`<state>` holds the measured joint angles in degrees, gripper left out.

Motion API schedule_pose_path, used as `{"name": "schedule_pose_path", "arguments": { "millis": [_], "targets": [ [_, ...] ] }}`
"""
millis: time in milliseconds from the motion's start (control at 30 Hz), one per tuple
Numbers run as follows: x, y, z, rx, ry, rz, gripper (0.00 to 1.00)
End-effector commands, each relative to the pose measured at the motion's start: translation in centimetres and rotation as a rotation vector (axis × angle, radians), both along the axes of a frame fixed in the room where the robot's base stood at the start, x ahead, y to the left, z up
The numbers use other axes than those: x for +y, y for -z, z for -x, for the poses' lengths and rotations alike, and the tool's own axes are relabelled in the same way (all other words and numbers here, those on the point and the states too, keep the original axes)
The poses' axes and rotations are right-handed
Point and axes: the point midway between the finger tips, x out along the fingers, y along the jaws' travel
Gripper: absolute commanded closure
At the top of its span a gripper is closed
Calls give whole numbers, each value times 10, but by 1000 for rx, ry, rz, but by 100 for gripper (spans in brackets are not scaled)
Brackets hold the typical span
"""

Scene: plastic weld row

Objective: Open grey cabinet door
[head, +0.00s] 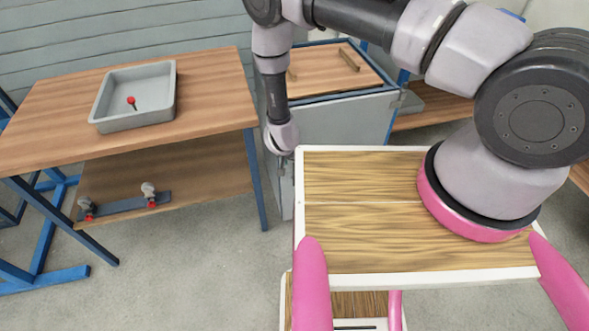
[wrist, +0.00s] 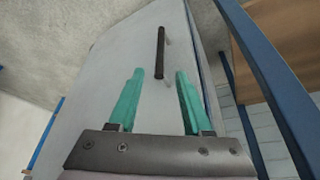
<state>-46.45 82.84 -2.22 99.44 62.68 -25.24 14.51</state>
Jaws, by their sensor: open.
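The grey cabinet (head: 345,122) stands beyond my own wooden-topped base, with a wooden board on its top. Its grey door (wrist: 120,60) fills much of the wrist view and looks shut or nearly so; I cannot tell exactly. A black bar handle (wrist: 160,52) is on the door near its right edge in that view. My gripper (wrist: 159,72) has two teal fingers, spread apart and empty. The handle lies ahead, between the fingertips in the picture, and its near end seems close to them. In the head view my gripper (head: 283,163) is small beside the cabinet's left side.
A wooden workbench (head: 200,85) with blue legs stands at the left. It bears a grey tray (head: 112,122) with a red-tipped item inside. Its lower shelf (head: 215,165) holds a dark bar with clamps. Open floor (head: 190,270) lies in front of the bench.

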Motion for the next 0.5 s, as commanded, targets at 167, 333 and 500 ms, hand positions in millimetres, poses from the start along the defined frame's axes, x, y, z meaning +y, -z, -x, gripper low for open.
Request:
{"name": "schedule_pose_path", "arguments": {
  "millis": [167, 333, 500],
  "targets": [
    [-6, 34, -12, 2, 3, 0, 50],
    [-9, 61, -23, 1, 1, 0, 50],
    [-10, 78, -30, 1, 0, 0, 50]
  ]
}}
